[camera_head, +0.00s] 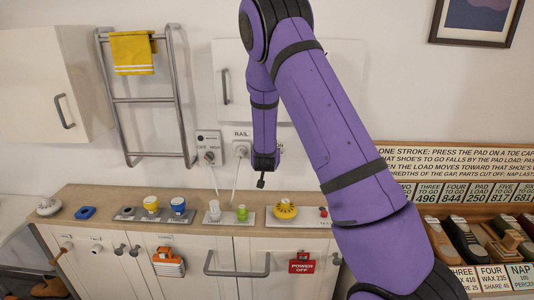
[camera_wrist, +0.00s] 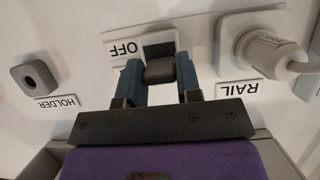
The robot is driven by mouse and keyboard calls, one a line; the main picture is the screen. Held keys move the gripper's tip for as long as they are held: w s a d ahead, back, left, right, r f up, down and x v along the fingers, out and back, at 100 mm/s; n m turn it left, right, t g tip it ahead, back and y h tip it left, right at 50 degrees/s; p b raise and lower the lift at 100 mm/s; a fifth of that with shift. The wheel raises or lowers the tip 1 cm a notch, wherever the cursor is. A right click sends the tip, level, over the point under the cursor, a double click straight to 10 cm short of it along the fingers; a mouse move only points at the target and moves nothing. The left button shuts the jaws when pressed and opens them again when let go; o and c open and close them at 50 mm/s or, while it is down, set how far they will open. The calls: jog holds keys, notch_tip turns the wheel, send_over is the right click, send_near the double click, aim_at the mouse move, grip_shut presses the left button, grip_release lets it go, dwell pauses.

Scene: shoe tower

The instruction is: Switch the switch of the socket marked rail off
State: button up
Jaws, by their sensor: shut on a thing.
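The rail switch (camera_wrist: 160,70) is a dark grey lever in front of a pale frame, beside a label reading OFF (camera_wrist: 124,48) in the wrist view. My gripper (camera_wrist: 159,67) has its two blue fingers closed on either side of this lever. The socket marked RAIL (camera_wrist: 262,50) is to the right of the switch in the wrist view, with a grey plug in it. In the head view the RAIL socket (camera_head: 241,150) is on the wall, just left of my gripper (camera_head: 263,170). My gripper hides the switch there.
A HOLDER fitting (camera_wrist: 35,78) is at the left in the wrist view. In the head view a socket with an OFF HIGH label (camera_head: 208,147) is left of RAIL. White cords hang to the counter (camera_head: 180,192), which bears several small items. A towel rail (camera_head: 148,100) stands further left.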

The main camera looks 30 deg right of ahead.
jog(key=shift+f+t+h, duration=0.65)
jog(key=shift+t+h, duration=0.15)
jog(key=shift+t, duration=0.2)
jog(key=shift+f+t+h, duration=0.4)
jog(key=shift+t+h, duration=0.3)
jog(key=shift+t, duration=0.4)
jog(key=shift+w, duration=0.1)
jog(key=o, duration=0.9)
jog(key=v, duration=1)
jog(key=shift+s+a+f, duration=0.1)
jog(key=shift+s+a, duration=0.1)
jog(key=shift+s, duration=0.1)
